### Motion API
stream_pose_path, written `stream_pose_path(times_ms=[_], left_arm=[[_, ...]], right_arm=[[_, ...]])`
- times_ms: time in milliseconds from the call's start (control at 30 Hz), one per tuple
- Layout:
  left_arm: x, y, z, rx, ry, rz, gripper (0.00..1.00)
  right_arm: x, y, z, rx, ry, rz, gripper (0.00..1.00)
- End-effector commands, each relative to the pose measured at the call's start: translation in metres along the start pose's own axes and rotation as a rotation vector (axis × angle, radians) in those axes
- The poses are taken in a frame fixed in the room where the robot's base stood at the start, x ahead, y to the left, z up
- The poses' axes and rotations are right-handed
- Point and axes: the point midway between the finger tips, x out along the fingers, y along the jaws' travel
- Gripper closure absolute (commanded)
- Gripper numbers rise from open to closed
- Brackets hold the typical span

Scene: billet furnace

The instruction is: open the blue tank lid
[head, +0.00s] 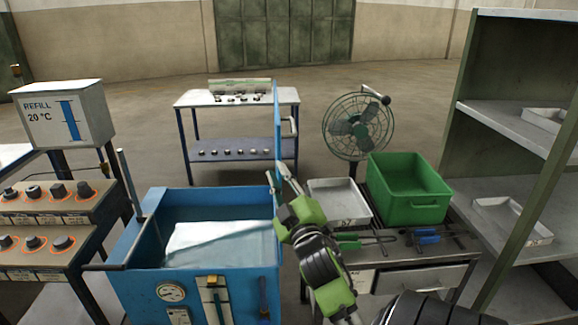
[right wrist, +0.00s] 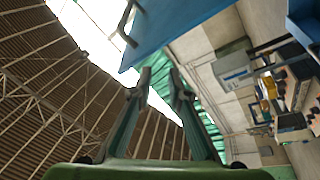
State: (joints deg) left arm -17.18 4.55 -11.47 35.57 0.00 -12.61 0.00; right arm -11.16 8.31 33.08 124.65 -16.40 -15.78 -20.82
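The blue tank (head: 195,292) stands at the lower left of the head view. Its top is uncovered and water with a pale patch shows inside. The blue lid (head: 278,122) stands upright, nearly edge-on, at the tank's right side. In the right wrist view the lid (right wrist: 185,25) fills the top, with a metal handle (right wrist: 126,24) at its left edge. My right gripper (head: 275,181) is beside the lid's lower part in the head view. In the right wrist view its fingers (right wrist: 160,78) are apart with nothing between them. My left gripper is not in view.
Right of the tank, a workbench carries a grey tray (head: 340,217), a green crate (head: 408,212) and tools (head: 425,237). A fan (head: 356,127) stands behind it. A shelf unit (head: 515,125) is at right, a knob panel (head: 45,215) at left, and a cart (head: 238,152) behind.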

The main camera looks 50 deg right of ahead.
Motion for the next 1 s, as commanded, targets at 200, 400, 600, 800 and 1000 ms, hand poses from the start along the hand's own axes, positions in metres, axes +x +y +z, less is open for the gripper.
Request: stream_pose_path(times_ms=[200, 400, 600, 800, 1000], left_arm=[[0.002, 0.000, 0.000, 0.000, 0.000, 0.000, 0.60], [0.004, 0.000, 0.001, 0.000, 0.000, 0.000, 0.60], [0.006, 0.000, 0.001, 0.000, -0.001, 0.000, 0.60], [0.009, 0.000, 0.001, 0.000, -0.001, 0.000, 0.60], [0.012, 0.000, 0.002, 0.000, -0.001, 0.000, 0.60]], right_arm=[[-0.016, -0.002, 0.001, 0.001, -0.002, -0.001, 0.84], [-0.030, -0.002, 0.001, 0.000, -0.002, -0.001, 0.84], [-0.044, -0.002, 0.001, 0.000, -0.001, -0.001, 0.84], [-0.058, -0.003, 0.001, 0.000, -0.002, -0.001, 0.84], [-0.072, -0.003, 0.001, 0.000, -0.001, 0.000, 0.84]])
